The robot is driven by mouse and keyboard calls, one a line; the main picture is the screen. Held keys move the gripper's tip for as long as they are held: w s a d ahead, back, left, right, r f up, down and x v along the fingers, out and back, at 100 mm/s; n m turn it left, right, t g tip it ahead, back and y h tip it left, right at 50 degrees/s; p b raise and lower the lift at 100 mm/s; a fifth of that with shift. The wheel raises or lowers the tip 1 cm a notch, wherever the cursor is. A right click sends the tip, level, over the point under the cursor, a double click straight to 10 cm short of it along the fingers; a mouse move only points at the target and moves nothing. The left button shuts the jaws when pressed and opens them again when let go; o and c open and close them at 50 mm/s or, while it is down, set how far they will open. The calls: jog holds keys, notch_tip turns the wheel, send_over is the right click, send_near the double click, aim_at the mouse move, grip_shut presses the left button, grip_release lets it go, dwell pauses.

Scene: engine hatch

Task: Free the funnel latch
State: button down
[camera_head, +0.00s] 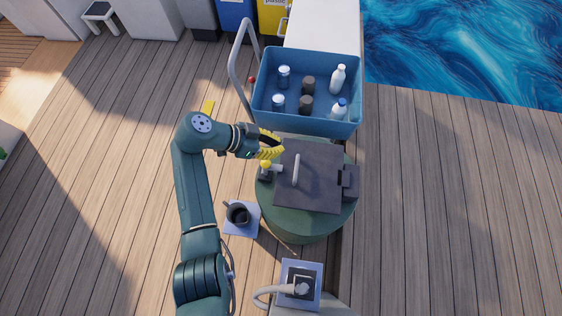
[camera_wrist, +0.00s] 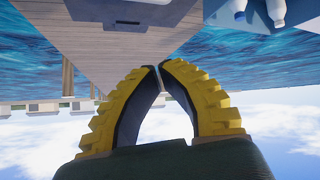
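A dark square hatch lid (camera_head: 318,185) lies flat and closed on a round green drum (camera_head: 300,224). It has a pale bar handle (camera_head: 296,168) and a dark hinge-like block on its right side.
A blue bin (camera_head: 306,121) with several bottles and jars stands behind the drum. A dark mug (camera_head: 238,213) on a blue mat is to the left. A socket-like device (camera_head: 302,283) with a hose is in front. Deck planks at right are clear, with water beyond.

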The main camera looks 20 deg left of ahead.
jog(key=n+b, duration=0.1)
jog(key=b, duration=0.2)
send_over(262, 162)
jog(key=shift+t+y, duration=0.3)
jog(key=shift+t, duration=0.1)
notch_tip(262, 162, down, 4)
jog(key=shift+a+f, duration=0.1)
jog(key=shift+f, duration=0.1)
jog(key=shift+r, duration=0.1)
jog(key=b+x, duration=0.3)
jog(key=x, duration=0.7)
jog(key=s+a, duration=0.2)
jog(key=shift+s+a+f, duration=0.2)
jog(key=shift+s+f, duration=0.2)
jog(key=shift+a, duration=0.1)
